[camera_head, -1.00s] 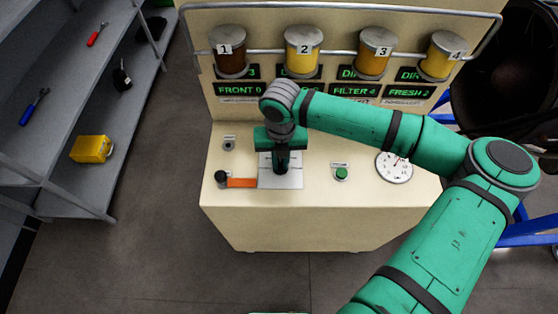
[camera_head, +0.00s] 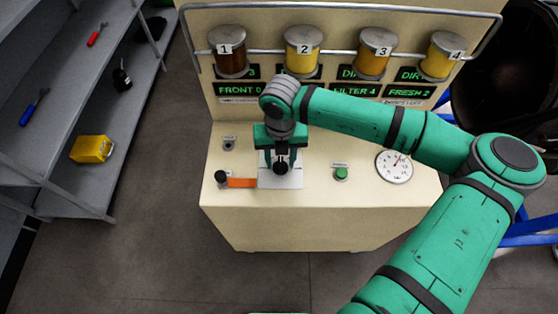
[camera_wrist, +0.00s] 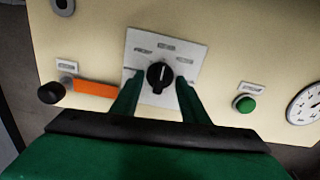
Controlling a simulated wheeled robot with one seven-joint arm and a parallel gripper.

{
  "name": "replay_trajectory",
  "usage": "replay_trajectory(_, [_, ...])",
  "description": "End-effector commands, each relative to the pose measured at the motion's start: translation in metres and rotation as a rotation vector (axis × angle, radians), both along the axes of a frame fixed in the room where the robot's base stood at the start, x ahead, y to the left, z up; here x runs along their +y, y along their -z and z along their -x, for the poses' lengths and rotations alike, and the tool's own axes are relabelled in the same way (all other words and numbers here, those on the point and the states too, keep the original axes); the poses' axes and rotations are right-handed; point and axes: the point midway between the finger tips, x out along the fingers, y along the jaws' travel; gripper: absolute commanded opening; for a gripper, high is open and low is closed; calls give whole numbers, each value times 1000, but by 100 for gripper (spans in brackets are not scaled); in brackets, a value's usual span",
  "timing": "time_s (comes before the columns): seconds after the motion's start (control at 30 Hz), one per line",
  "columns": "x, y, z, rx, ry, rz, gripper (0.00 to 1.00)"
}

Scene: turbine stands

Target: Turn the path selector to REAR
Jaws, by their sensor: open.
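The path selector is a round black knob (camera_wrist: 160,76) on a white label plate (camera_wrist: 187,49), on top of the cream console. In the wrist view its pale pointer line runs nearly straight up, leaning slightly right; the plate's labels are too small to read. My gripper (camera_wrist: 154,88) is open, its two green fingers spread on either side of the knob's near part. In the head view my gripper (camera_head: 281,158) hangs over the plate and the knob (camera_head: 281,167) shows between its fingers. I cannot tell whether the fingers touch it.
An orange lever with a black ball (camera_head: 221,177) lies left of the plate. A green button (camera_head: 341,173) and a round gauge (camera_head: 394,167) are to the right. Behind stand several numbered jars (camera_head: 304,52) under a metal rail. Grey shelves (camera_head: 85,110) stand at left.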

Motion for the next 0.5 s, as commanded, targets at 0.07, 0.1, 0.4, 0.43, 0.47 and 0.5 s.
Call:
replay_trajectory(0.07, [0, -6, 0, -1, 0, 1, 41])
replay_trajectory(0.1, [0, -8, 0, 0, 0, 1, 41])
replay_trajectory(0.4, [0, -29, 0, 0, 0, 1, 41])
replay_trajectory(0.43, [0, -31, 0, 0, 0, 1, 41])
replay_trajectory(0.47, [0, -33, 0, 0, 0, 1, 41])
replay_trajectory(0.5, [0, -35, 0, -1, 0, 2, 41])
